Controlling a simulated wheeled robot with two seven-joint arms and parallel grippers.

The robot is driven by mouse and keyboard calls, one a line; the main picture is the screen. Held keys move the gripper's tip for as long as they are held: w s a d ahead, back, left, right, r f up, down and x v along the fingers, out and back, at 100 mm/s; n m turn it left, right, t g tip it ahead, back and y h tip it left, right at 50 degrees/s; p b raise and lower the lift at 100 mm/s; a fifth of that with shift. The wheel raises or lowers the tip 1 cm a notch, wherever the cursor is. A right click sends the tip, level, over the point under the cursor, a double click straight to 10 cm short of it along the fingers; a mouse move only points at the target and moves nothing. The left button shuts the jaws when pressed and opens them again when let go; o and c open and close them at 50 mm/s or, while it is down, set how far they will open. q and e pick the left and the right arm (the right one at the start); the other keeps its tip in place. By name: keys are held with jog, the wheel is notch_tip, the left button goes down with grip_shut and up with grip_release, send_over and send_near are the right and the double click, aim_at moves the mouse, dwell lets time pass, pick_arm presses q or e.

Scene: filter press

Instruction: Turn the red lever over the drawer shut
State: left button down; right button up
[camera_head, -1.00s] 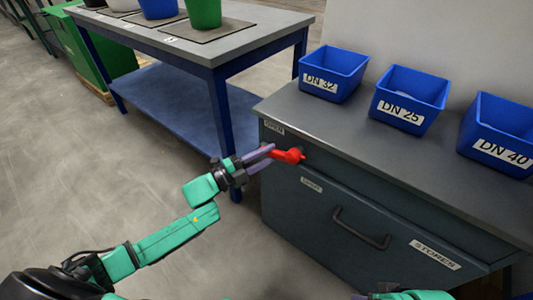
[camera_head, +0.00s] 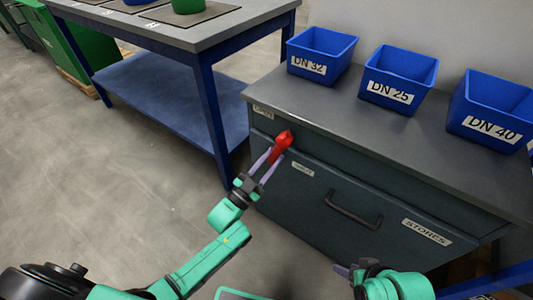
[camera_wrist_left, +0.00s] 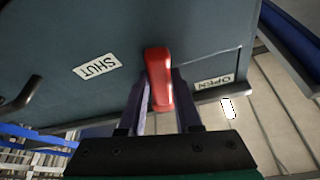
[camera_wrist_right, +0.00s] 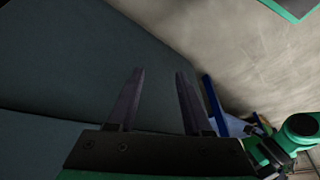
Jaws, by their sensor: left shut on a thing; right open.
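The red lever (camera_head: 279,146) sits on the cabinet front above the drawer (camera_head: 352,196), slanting down and to the left from its pivot. My left gripper (camera_head: 263,165) is shut on the lever's free end. In the left wrist view the lever (camera_wrist_left: 158,75) lies between the two fingers (camera_wrist_left: 161,105), pointing between the "SHUT" label (camera_wrist_left: 97,66) and the "OPEN" label (camera_wrist_left: 214,82). The drawer is closed flush and has a dark handle (camera_head: 353,211). My right gripper (camera_head: 345,270) is open and empty in front of the drawer; its fingers also show in the right wrist view (camera_wrist_right: 157,98).
Blue bins marked DN 32 (camera_head: 318,58), DN 25 (camera_head: 399,78) and DN 40 (camera_head: 490,110) stand on the cabinet top. A blue-legged table (camera_head: 200,35) stands left of the cabinet. The floor in front is clear.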

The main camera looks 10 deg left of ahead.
pick_arm(q)
jog(key=shift+s+d+f+n+t+y+p, duration=0.15)
jog(key=shift+d+n+t+y, duration=0.2)
jog(key=shift+n, duration=0.55)
jog(key=shift+s+d+f+n+t+y+p, duration=0.1)
jog(key=shift+s+d+n+t+y+p, duration=0.1)
jog(key=shift+d+n+y, duration=0.5)
jog(key=shift+s+d+f+n+t+y+p, duration=0.15)
jog(key=shift+n+t+y, duration=0.15)
jog(key=shift+n, duration=0.8)
pick_arm(e)
jog(key=shift+s+d+r+g+h, duration=0.25)
jog(key=shift+s+d+r+g, duration=0.1)
jog(key=shift+s+d+r, duration=0.25)
jog(key=shift+s+d+r+g+h, duration=0.25)
jog(key=shift+s+d+r+g, duration=0.15)
jog(key=shift+d, duration=0.3)
pick_arm(q)
jog(key=shift+a+r, duration=0.1)
jog(key=c, duration=0.6)
grip_release()
jog(key=shift+r, duration=0.1)
jog(key=v, duration=1.4)
jog(key=shift+s+p, duration=0.25)
jog(key=shift+p, duration=0.1)
pick_arm(e)
jog(key=shift+s+d+r+m+g+h, duration=0.3)
jog(key=shift+s+d+r+g, duration=0.25)
jog(key=shift+s+d+r, duration=0.3)
